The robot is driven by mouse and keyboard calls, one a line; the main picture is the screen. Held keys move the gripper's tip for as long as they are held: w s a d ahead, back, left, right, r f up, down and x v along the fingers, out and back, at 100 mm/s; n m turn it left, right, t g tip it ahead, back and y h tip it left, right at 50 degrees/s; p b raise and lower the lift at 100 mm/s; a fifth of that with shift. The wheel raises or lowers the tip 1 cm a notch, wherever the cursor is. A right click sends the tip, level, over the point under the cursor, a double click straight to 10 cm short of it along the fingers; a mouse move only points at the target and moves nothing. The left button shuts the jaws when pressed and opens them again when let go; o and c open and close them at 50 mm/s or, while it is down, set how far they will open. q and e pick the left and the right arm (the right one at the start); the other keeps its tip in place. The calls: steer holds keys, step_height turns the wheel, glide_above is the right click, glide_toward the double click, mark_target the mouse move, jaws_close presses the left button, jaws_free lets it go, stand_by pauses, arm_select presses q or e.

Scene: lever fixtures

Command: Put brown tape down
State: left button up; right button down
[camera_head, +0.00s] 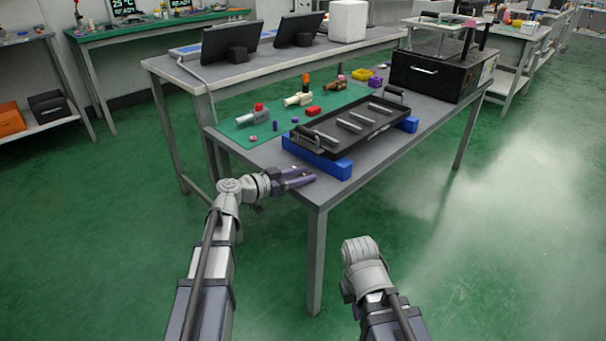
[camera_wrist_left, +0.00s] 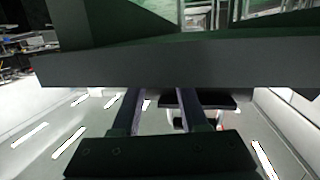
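I cannot make out any brown tape in either view. My left gripper (camera_head: 302,177) is at the near left corner of the grey workbench (camera_head: 318,192), pointing right, beside the blue support under the black tray. In the left wrist view my left gripper (camera_wrist_left: 160,100) shows two dark fingers apart, with a gap and nothing clearly held between them. A wide dark slab (camera_wrist_left: 160,65) crosses the wrist view just beyond the fingertips. My right arm is low in the head view, right of the bench's near leg; its gripper fingers are hidden.
A black tray (camera_head: 330,146) with grey bars rests on blue supports (camera_head: 332,167). Behind it a green mat (camera_head: 234,131) holds small coloured parts. A black box (camera_head: 425,80) stands at the bench's far right. Monitors (camera_head: 230,38) are on a rear table. The floor at right is clear.

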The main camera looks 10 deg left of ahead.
arm_select(q)
jaws_close()
stand_by(0.3)
steer(key=shift+r, duration=0.15)
stand_by(0.3)
step_height(320, 180, up, 41)
steer(key=p, duration=4.1)
steer(key=shift+f, duration=0.2)
